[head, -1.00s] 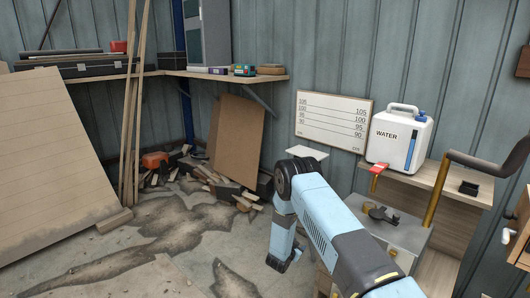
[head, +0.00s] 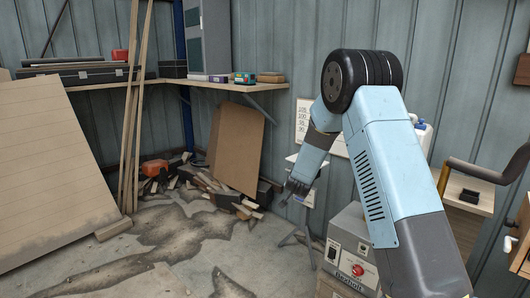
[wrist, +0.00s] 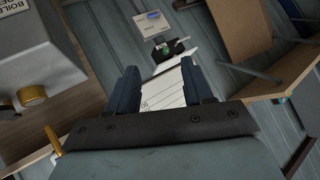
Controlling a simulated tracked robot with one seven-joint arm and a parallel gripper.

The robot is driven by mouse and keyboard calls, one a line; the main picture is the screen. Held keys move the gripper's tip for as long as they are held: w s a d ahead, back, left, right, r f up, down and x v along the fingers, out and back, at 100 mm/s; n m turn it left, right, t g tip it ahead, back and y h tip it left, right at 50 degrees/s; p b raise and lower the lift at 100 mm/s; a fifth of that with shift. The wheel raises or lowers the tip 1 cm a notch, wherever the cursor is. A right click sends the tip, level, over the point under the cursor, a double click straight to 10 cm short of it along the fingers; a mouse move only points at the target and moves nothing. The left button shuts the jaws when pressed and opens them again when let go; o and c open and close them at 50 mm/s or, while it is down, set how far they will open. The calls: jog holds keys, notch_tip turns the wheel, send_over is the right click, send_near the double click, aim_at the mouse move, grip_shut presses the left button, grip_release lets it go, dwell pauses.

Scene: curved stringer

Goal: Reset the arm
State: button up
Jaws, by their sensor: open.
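My arm is raised and bent in the head view, with its elbow high on the right. My gripper (head: 297,188) hangs from it, pointing down, in front of a small white stand (head: 306,197). In the wrist view my gripper (wrist: 160,82) has its two dark fingers apart, with a wide gap between them. Nothing is held. A white lined board shows beyond the gap.
A grey box with a red knob (head: 345,246) stands below my arm. A brown board (head: 238,150) leans over scrap wood at the back. The floor at left centre is partly open.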

jog(key=s+d+r+n+g+y, duration=0.1)
jog(key=s+d+r+n, duration=0.1)
jog(key=s+r, duration=0.85)
jog(key=s+d+r+n+g+y, duration=0.1)
jog(key=s+r+n+y, duration=0.1)
jog(key=s+r, duration=0.9)
jog(key=s+d+r+g, duration=0.1)
jog(key=s+d, duration=0.1)
jog(key=s, duration=0.8)
jog(key=s+d+r+n+g+h, duration=0.1)
jog(key=s+d+r, duration=0.1)
jog(key=s, duration=0.8)
jog(key=s+d+r+n+g+h, duration=0.1)
jog(key=s+d+r, duration=0.1)
jog(key=s, duration=0.9)
jog(key=shift+d, duration=0.8)
